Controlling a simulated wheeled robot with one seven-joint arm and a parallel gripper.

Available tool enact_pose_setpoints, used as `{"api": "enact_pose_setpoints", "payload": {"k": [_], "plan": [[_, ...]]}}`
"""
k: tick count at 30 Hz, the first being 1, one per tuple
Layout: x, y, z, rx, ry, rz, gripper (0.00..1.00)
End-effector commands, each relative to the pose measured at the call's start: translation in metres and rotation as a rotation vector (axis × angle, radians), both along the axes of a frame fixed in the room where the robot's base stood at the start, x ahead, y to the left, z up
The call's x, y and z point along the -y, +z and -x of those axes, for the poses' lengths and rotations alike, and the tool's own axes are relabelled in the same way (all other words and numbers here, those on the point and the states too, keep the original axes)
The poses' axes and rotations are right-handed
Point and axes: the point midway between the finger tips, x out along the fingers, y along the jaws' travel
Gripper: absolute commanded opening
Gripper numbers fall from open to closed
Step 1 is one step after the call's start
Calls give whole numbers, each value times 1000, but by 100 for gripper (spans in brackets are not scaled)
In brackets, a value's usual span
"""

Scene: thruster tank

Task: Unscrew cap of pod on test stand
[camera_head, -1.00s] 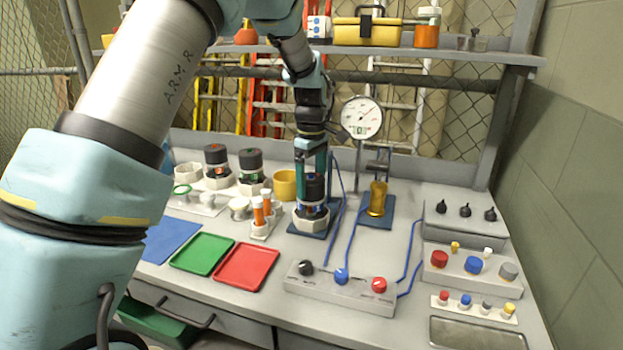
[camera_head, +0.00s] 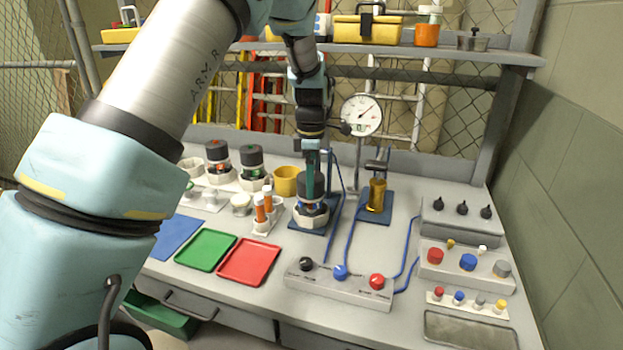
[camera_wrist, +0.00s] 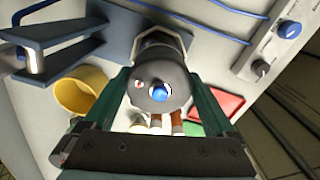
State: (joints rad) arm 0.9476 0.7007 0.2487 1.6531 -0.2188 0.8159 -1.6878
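The pod (camera_head: 308,208) stands upright on the blue test stand (camera_head: 293,221) near the middle of the bench. Its dark cap (camera_head: 302,186) is on top. My gripper (camera_head: 311,188) points down over the pod, with one teal finger in front of the cap. In the wrist view my gripper (camera_wrist: 160,84) has a finger close against each side of the cap and looks shut on it. The lower pod is partly hidden.
Two other pods (camera_head: 217,158) (camera_head: 251,166) and a yellow cup (camera_head: 286,181) stand to the left. A brass fitting (camera_head: 377,194) and a gauge (camera_head: 361,114) are to the right. A control box (camera_head: 338,285), a green tray (camera_head: 205,250) and a red tray (camera_head: 249,261) lie in front.

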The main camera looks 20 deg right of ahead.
Motion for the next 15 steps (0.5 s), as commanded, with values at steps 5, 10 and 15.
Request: {"api": "enact_pose_setpoints", "payload": {"k": [5, 10, 15], "plan": [[-1, -1, 0, -1, 0, -2, 100], [0, 1, 0, 0, -1, 0, 100], [1, 17, -1, 3, -3, 4, 100]]}}
